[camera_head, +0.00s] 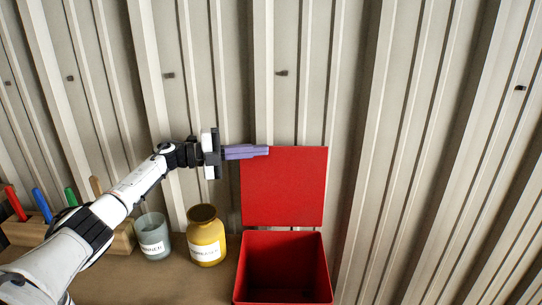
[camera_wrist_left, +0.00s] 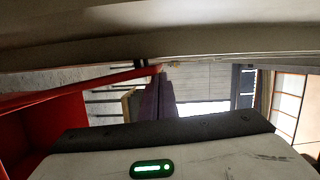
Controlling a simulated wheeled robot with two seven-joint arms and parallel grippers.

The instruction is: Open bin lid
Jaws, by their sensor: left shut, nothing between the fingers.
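The red bin (camera_head: 284,246) stands against the corrugated wall, and its inside shows dark red and empty. Its square red lid (camera_head: 284,190) stands upright at the back edge, open. My left gripper (camera_head: 262,151) has purple fingers, which are shut with nothing between them. The fingers overlap the lid's upper left corner; whether they touch it I cannot tell. In the left wrist view the shut fingers (camera_wrist_left: 155,101) point away, with the thin red edge of the lid (camera_wrist_left: 100,82) beside them on the left. My right gripper is not in view.
A yellow jar (camera_head: 206,238) and a grey-blue labelled cup (camera_head: 153,236) stand left of the bin. A wooden rack with coloured handles (camera_head: 120,238) is farther left, partly behind my left arm. The corrugated wall (camera_head: 340,80) is close behind.

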